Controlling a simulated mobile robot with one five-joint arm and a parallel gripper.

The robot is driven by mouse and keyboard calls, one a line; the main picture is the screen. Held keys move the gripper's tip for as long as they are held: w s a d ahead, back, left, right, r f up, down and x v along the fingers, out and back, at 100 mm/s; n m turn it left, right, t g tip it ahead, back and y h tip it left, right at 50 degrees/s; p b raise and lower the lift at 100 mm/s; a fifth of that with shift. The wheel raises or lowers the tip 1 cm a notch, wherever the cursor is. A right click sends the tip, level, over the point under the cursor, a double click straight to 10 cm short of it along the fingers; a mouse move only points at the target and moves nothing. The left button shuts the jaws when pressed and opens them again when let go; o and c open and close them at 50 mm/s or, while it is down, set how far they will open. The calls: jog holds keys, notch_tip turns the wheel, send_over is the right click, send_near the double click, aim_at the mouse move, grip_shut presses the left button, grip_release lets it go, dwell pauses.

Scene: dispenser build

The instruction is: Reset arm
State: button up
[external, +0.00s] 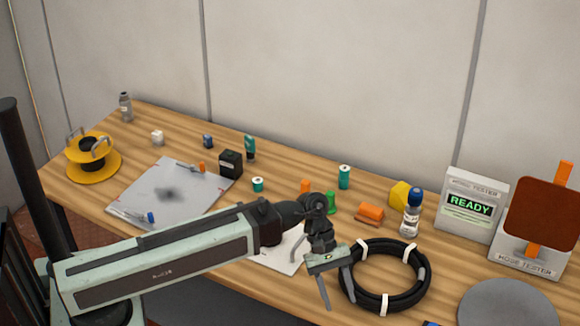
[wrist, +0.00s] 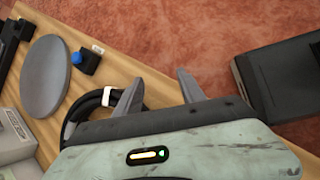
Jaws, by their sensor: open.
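My gripper (external: 337,300) is open and empty, at the end of my outstretched arm near the table's front edge. Its fingers point down, just left of a coiled black hose (external: 378,303) with white ties. In the wrist view my gripper (wrist: 160,78) shows two spread grey fingers with nothing between them. Part of the black hose (wrist: 82,108) shows behind the left finger. I cannot tell whether that finger touches it.
The wrist view shows red floor (wrist: 200,35).

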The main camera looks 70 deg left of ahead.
jog(key=s+d+f+m+g+y+p, duration=0.1)
jog(key=s+d+f+m+y, duration=0.2)
jog(key=m, duration=0.4)
jog(key=a+m+y, duration=0.1)
jog(key=a+m, duration=0.1)
jog(key=s+a+m+y, duration=0.1)
jog(key=a+m, duration=0.1)
jog(key=s+a+m+y, duration=0.1)
jog(key=a+m+y, duration=0.1)
jog(key=a+m, duration=0.1)
jog(key=shift+s, duration=0.2)
jog(key=shift+a+m, duration=0.3)
jog(key=shift+m, duration=1)
